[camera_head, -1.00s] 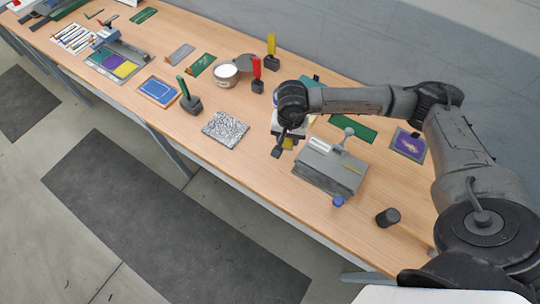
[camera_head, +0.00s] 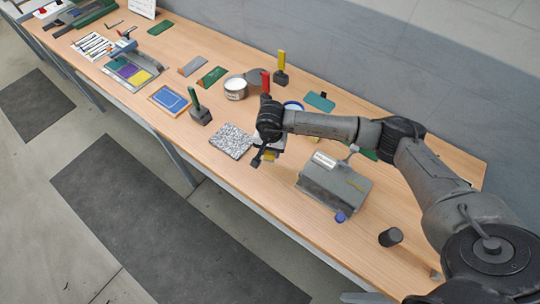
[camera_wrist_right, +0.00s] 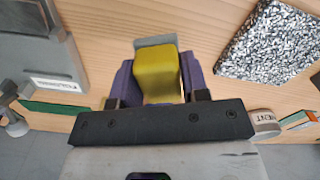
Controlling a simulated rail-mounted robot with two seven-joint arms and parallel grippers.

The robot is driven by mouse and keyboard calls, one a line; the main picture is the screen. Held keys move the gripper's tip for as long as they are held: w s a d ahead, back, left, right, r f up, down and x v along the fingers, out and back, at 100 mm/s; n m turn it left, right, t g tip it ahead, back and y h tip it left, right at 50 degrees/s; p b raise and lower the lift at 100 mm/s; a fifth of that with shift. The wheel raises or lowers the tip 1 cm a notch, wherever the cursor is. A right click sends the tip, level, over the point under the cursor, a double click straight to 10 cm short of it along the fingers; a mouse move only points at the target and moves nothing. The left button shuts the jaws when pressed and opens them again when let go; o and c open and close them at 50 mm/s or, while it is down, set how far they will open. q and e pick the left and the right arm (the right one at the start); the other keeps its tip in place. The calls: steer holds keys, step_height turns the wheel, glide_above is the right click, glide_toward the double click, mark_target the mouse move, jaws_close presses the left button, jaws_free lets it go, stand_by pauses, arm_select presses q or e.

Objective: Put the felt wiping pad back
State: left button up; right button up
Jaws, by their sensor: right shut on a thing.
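My right gripper (camera_head: 263,159) is above the table between a speckled grey square (camera_head: 231,141) and a grey box-like press (camera_head: 335,181). In the right wrist view its purple fingers (camera_wrist_right: 158,85) are shut on a yellow block (camera_wrist_right: 158,72) with a grey flat part behind it. This held thing seems to be the felt wiping pad; its underside is hidden. It looks raised off the wood. The speckled square (camera_wrist_right: 275,40) lies at upper right in the wrist view, apart from the held block. My left gripper is not in view.
The press also shows in the wrist view (camera_wrist_right: 40,55). A blue knob (camera_head: 341,216) and a dark cylinder (camera_head: 390,237) are near the front edge. A white tub (camera_head: 235,90) and upright red (camera_head: 265,82), yellow (camera_head: 281,65) and green (camera_head: 196,100) handled tools stand behind or left.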

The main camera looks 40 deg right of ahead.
mark_target(270, 157)
steer(key=shift+f, duration=2.1)
steer(key=shift+w+f, duration=0.1)
steer(key=shift+f, duration=0.15)
steer(key=o, duration=0.8)
step_height(270, 157, up, 12)
steer(key=shift+r, duration=0.25)
